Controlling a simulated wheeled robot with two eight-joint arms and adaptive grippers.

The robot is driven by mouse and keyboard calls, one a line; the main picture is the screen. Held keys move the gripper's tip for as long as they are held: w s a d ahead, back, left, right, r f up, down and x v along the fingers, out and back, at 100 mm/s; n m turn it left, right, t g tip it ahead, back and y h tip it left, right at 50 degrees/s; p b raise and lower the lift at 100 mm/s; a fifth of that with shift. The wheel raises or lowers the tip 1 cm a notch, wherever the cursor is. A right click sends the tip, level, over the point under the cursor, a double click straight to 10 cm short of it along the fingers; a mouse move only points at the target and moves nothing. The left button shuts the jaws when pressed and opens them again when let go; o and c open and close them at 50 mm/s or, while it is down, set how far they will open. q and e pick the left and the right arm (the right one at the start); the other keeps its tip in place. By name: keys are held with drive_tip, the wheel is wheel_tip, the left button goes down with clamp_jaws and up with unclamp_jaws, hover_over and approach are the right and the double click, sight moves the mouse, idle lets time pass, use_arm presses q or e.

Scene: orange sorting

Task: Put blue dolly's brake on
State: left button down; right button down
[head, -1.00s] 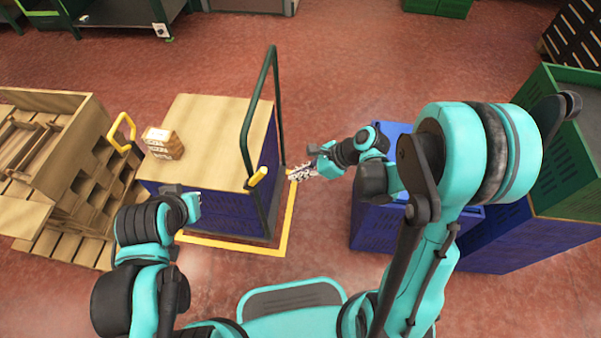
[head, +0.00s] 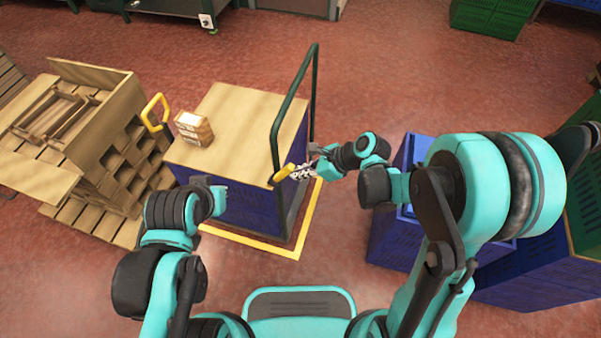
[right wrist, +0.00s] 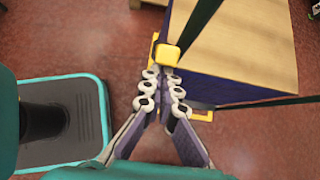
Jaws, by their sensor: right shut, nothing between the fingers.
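The blue dolly (head: 236,206) has blue sides, a wooden top and a tall dark green handle frame (head: 313,95). A yellow lever (head: 284,173) sits low on that frame; it also shows in the right wrist view (right wrist: 167,54). My right gripper (head: 303,171) is shut and empty, with its fingertips right beside the lever. In the right wrist view its fingertips (right wrist: 163,90) point at the lever; I cannot tell whether they touch it. My left gripper (head: 218,198) is in front of the dolly's near side, its fingers too unclear to read.
A small box (head: 194,129) rests on the dolly's top. A yellow outline (head: 250,243) lies around its base. Wooden pallets and crates (head: 90,215) stand at left, near a yellow loop (head: 155,112). Blue crates (head: 388,238) stand at right.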

sight(290, 166)
drive_tip(key=a+r+h+p, duration=0.1)
drive_tip(key=h+p, duration=0.1)
drive_tip(key=a+r+g+h+p, duration=0.1)
drive_tip(key=h+p, duration=0.1)
drive_tip(key=shift+w+a+p, duration=0.1)
drive_tip(key=shift+w+p, duration=0.25)
drive_tip(key=shift+w+a+r+g+h, duration=0.1)
drive_tip(key=shift+a+r+g+h, duration=0.1)
drive_tip(key=shift+a+g+h, duration=0.1)
drive_tip(key=shift+w+a+r+p, duration=0.2)
drive_tip(key=shift+a+r+p, duration=0.05)
drive_tip(key=shift+a+p, duration=0.35)
drive_tip(key=shift+w+a+r+h, duration=0.1)
drive_tip(key=shift+w+a+h, duration=0.05)
drive_tip(key=shift+a+h, duration=0.3)
drive_tip(key=shift+w+a+r+h, duration=0.1)
drive_tip(key=shift+a+h, duration=0.25)
drive_tip(key=shift+a, duration=0.05)
drive_tip(key=shift+w+a, duration=0.15)
drive_tip(key=shift+a, duration=0.25)
drive_tip(key=shift+a+p, duration=0.15)
drive_tip(key=shift+p, duration=0.15)
